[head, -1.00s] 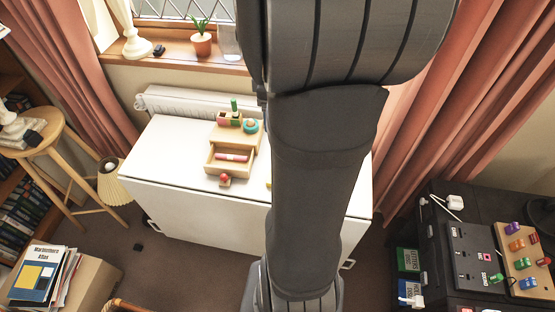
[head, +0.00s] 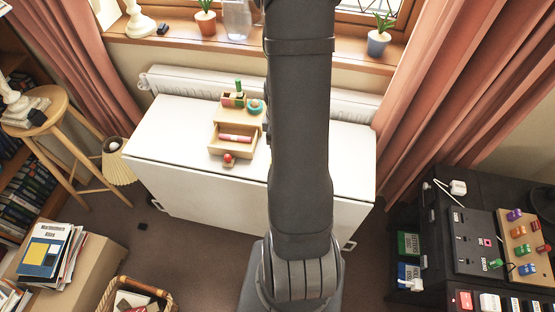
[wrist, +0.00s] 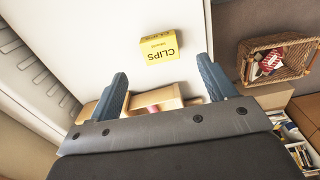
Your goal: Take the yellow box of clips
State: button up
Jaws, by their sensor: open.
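The yellow box of clips (wrist: 160,47) lies on the white table top (wrist: 105,40) in the wrist view, its "CLIPS" lettering upside down. It is apart from my gripper (wrist: 161,70), whose two blue-grey fingers are spread wide and empty, the box just beyond and between their tips. In the head view my arm covers that part of the table (head: 180,135), so neither the box nor my gripper can be made out there.
A wooden desk organiser with an open drawer (head: 232,150) holds a pink item. A red-topped piece (head: 228,159) is at its front. A wicker basket (wrist: 285,60) stands on the floor beyond the table edge. Bare table surrounds the yellow box.

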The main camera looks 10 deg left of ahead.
jog(key=shift+a+f, duration=0.2)
jog(key=shift+f, duration=3.45)
jog(key=shift+c, duration=0.3)
jog(key=c, duration=0.9)
